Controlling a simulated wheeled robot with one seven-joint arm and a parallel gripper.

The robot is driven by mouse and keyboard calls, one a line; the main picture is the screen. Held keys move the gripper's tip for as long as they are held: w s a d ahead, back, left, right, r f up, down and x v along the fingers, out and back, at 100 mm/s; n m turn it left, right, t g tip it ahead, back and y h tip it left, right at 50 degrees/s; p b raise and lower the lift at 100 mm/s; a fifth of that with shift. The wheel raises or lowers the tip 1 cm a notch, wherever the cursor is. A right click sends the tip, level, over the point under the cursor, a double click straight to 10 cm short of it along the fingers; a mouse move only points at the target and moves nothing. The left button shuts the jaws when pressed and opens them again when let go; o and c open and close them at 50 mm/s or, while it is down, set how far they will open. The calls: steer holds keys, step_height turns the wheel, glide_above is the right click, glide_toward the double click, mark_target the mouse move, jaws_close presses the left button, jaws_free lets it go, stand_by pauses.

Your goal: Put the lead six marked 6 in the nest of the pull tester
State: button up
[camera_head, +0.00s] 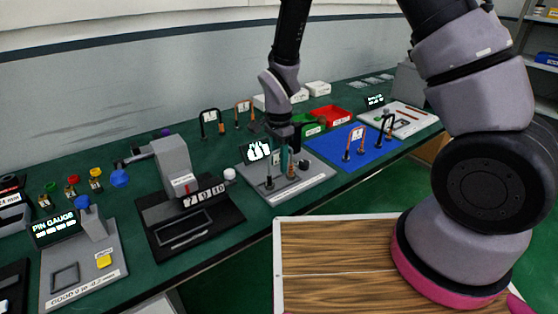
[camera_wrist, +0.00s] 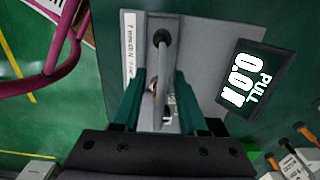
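The pull tester (camera_head: 305,187) is a light grey plate with a tilted black display (camera_head: 256,150) on the bench. In the wrist view its display (camera_wrist: 243,82) reads PULL 0.0 N. My gripper (camera_head: 284,163) points down over the plate. A copper part and a small pale tag (camera_wrist: 170,113) show between the fingers; I cannot read the tag's number. The nest is partly hidden.
A blue mat (camera_head: 340,160) with an orange and a black lead stands right of the tester. A green bin (camera_head: 309,127) and a red bin (camera_head: 327,117) are behind. A grey device on a black base (camera_head: 170,228) stands left. A pin gauge (camera_head: 105,268) is farther left.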

step_height(320, 180, up, 11)
steer(key=shift+r, duration=0.7)
steer(key=shift+w+d+r, duration=0.1)
steer(key=shift+d+r, duration=0.05)
steer(key=shift+r, duration=0.1)
steer(key=s+d+r+n+t+y, duration=0.1)
steer(key=d+r+n+t+y, duration=0.15)
steer(key=d+r, duration=1.1)
steer(key=s+d+r+n+t, duration=0.4)
steer(key=s+d+r, duration=0.5)
steer(key=s+r, duration=0.2)
steer(key=shift+s+r+t, duration=0.25)
steer(key=shift+t, duration=0.1)
